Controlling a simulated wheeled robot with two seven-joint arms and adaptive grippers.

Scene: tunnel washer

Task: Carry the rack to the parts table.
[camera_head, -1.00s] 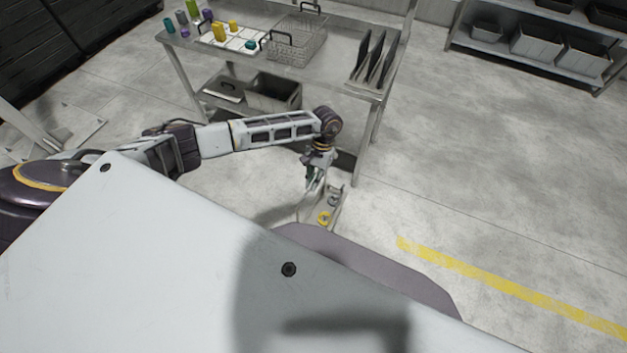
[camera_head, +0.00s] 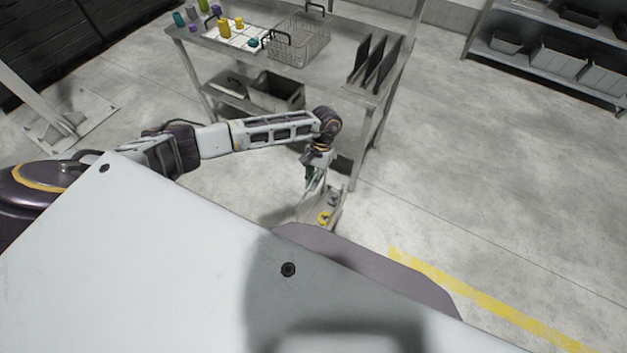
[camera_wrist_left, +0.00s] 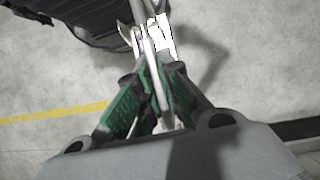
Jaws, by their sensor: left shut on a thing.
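My left gripper (camera_head: 314,180) hangs in front of my body, below the table's near edge. It is shut on the rack (camera_head: 338,205), a small pale carrier with a yellow round part and a grey part in it. The rack hangs above the floor, and my body hides some of it. In the left wrist view the green fingers (camera_wrist_left: 150,95) close on a thin upright piece of the rack (camera_wrist_left: 163,38). The parts table (camera_head: 335,85) is a grey metal bench beyond the gripper. My right gripper is not in view.
On the table are a wire basket (camera_head: 297,45), upright dark dividers (camera_head: 375,60), a white tray (camera_head: 245,38) and several coloured cylinders. A grey bin (camera_head: 276,90) sits on its lower shelf. Shelving (camera_head: 550,50) stands at the back right. Floor right of the table is clear.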

